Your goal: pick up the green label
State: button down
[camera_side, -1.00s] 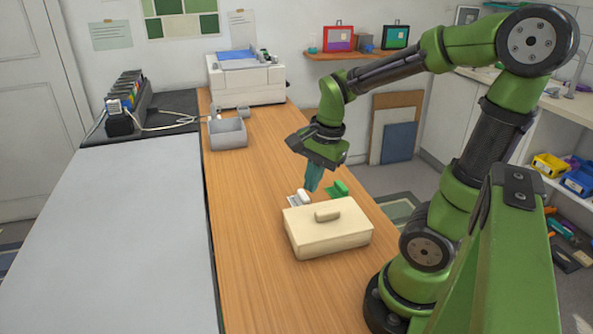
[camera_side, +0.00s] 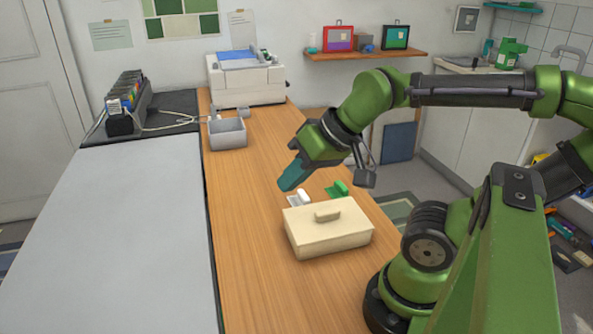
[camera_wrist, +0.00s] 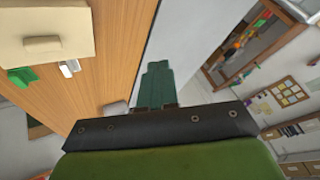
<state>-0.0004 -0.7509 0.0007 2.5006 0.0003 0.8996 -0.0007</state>
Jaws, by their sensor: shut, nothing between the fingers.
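The green label (camera_side: 334,193) lies on the wooden table behind the cream lidded box, with a green block (camera_side: 342,187) on or against it. In the wrist view the green block (camera_wrist: 23,76) shows at the left, beside the box. A white label (camera_side: 294,200) with a white block (camera_side: 303,197) lies left of the green pair. My gripper (camera_side: 285,187), with teal fingers, is tilted and held above the table, to the left of both labels. In the wrist view its fingers (camera_wrist: 154,75) are together with nothing between them, and point away from the labels.
The cream box (camera_side: 328,228) with a handle stands in front of the labels. A grey open tray (camera_side: 228,133) and a printer (camera_side: 245,80) stand farther back.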

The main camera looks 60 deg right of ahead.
jog(key=c, duration=0.9)
grip_release()
jog(key=m+g+h, duration=0.4)
jog(key=g, duration=0.1)
send_near(342, 185)
jog(key=x, duration=0.2)
jog(key=shift+f, duration=0.35)
jog(key=shift+x, duration=3.05)
